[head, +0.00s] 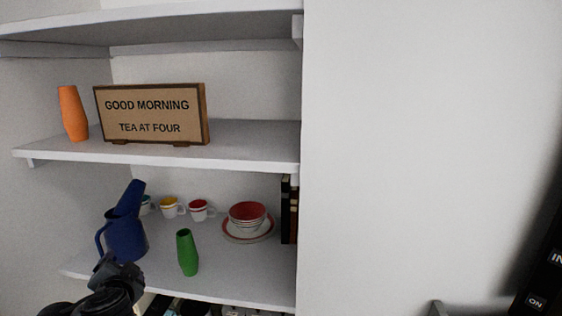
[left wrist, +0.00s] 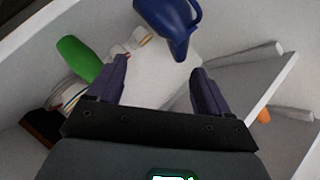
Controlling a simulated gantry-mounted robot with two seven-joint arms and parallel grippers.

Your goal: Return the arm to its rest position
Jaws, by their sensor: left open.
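My left gripper (head: 112,268) is at the lower left of the head view, in front of the lower shelf. In the left wrist view its two dark fingers (left wrist: 158,78) are spread with nothing between them. A blue jug (head: 126,244) with a handle stands on the lower shelf just beyond the gripper, and its tall upper part leans right. It also shows at the top of the left wrist view (left wrist: 168,17), beyond the fingertips and apart from them. A green vase (head: 187,253) stands right of the jug. My right gripper is not in view.
The lower shelf (head: 235,283) also holds several cups (head: 169,208), stacked bowls (head: 247,215) on a plate and upright books (head: 289,210). The shelf above (head: 245,143) carries an orange vase (head: 74,113) and a sign (head: 152,114).

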